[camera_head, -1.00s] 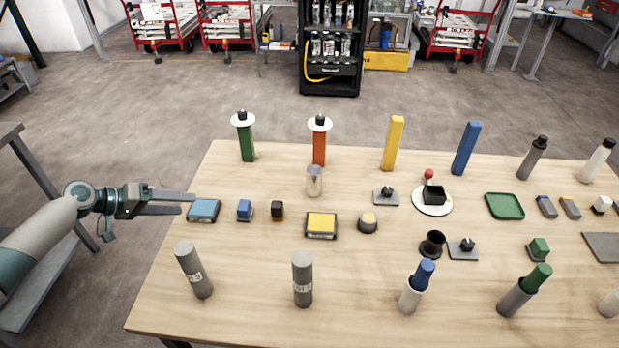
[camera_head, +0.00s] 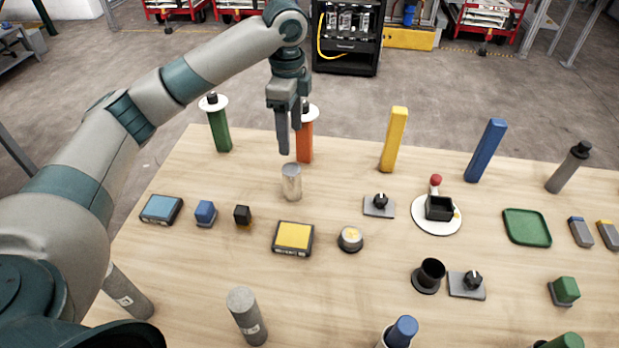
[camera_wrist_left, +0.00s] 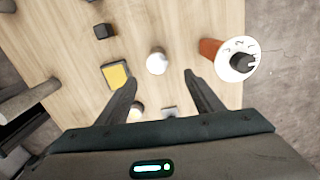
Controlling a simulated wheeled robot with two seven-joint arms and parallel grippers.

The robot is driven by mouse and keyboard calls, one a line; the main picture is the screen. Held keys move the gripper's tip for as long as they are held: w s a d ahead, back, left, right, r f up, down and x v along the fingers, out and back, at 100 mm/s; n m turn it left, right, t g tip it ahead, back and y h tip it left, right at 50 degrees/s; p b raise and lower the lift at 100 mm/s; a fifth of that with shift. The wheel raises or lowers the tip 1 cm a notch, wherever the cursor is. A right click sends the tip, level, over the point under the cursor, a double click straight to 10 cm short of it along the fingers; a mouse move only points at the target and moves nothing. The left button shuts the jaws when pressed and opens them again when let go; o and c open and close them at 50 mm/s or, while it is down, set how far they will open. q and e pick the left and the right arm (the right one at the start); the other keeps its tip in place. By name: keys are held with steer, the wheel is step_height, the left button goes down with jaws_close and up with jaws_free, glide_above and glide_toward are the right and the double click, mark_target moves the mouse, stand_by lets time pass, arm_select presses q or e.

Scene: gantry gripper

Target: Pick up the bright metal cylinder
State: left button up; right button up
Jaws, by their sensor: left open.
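The bright metal cylinder (camera_head: 291,183) stands upright on the wooden table in the head view, near the table's back left. In the left wrist view its pale round top (camera_wrist_left: 156,62) shows beyond the fingertips and roughly between their lines. My left gripper (camera_head: 290,150) points down above the cylinder and is open and empty, with clear space between its fingers in the left wrist view (camera_wrist_left: 160,78). The fingertips look apart from the cylinder. My right gripper is in neither view.
An orange post (camera_head: 305,143) with a white disc stands close behind the cylinder. A green post (camera_head: 220,130) is to its left and a yellow block (camera_head: 394,140) to its right. A yellow-topped box (camera_head: 293,237) lies in front. Bare table surrounds the cylinder's front and right.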

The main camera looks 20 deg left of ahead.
mark_target(292, 168)
arm_select(q)
step_height(292, 168, down, 12)
steer(key=p, duration=0.3)
steer(key=shift+s+f, duration=0.1)
steer(key=shift+s, duration=0.05)
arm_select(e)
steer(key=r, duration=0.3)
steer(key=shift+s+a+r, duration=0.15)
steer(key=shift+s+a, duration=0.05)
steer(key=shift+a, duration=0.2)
arm_select(q)
steer(key=shift+f+p, duration=0.55)
steer(key=shift+p, duration=0.1)
step_height(292, 168, down, 3)
steer(key=shift+s+f+p, duration=0.1)
steer(key=shift+s+p, duration=0.05)
steer(key=shift+p, duration=0.5)
steer(key=shift+f, duration=0.45)
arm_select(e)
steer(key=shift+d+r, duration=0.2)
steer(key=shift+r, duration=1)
